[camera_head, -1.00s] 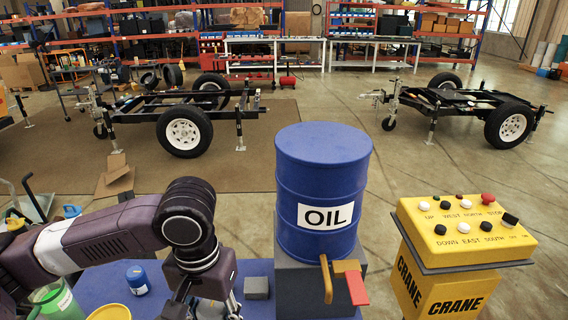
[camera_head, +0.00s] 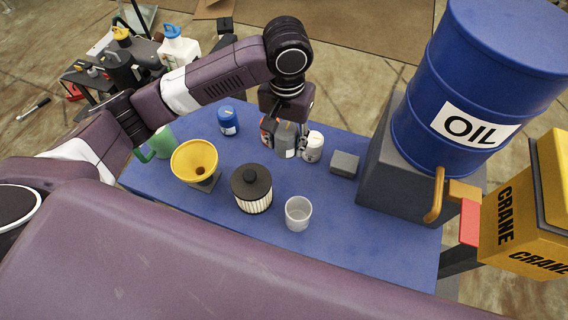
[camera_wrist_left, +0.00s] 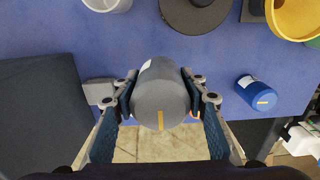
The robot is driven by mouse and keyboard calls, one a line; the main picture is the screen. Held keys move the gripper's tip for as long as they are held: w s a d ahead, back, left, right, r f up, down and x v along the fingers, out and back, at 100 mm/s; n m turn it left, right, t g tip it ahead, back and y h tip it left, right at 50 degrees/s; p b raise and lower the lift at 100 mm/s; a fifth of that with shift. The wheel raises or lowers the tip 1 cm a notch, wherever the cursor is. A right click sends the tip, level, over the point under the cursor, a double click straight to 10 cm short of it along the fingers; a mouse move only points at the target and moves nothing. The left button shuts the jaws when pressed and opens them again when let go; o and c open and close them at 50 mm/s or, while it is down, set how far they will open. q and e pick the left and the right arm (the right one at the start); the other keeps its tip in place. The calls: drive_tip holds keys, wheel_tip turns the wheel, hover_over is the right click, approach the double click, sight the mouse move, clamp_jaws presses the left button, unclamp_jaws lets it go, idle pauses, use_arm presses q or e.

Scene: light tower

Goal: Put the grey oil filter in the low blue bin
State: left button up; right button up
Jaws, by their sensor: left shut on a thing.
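The grey oil filter (camera_head: 285,143) is a grey cylinder with a pale label and an orange stripe. It is near the far edge of the blue table (camera_head: 330,250). My left gripper (camera_head: 286,138) comes down over it from above and is shut on it. In the left wrist view the filter (camera_wrist_left: 160,95) sits between the two fingers of my left gripper (camera_wrist_left: 161,88), one on each side. I cannot tell whether it touches the table. The low blue bin is not visible in these frames. My right gripper is not in view.
A white bottle (camera_head: 313,148) stands close right of the filter, with a grey block (camera_head: 344,163) beyond. A blue canister (camera_head: 227,121), yellow funnel (camera_head: 195,160), black-capped filter (camera_head: 252,190) and clear cup (camera_head: 298,213) share the table. The blue OIL drum (camera_head: 440,85) rises at right.

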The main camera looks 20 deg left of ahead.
use_arm(q)
hover_over(286, 172)
wheel_tip(286, 172, down, 5)
wheel_tip(286, 172, down, 2)
drive_tip(key=shift+f, duration=0.1)
wheel_tip(286, 172, down, 4)
drive_tip(key=shift+a+f, duration=0.1)
drive_tip(key=o, duration=1.2)
drive_tip(key=shift+f, duration=0.15)
drive_tip(key=shift+c, duration=0.2)
drive_tip(key=o, duration=0.4)
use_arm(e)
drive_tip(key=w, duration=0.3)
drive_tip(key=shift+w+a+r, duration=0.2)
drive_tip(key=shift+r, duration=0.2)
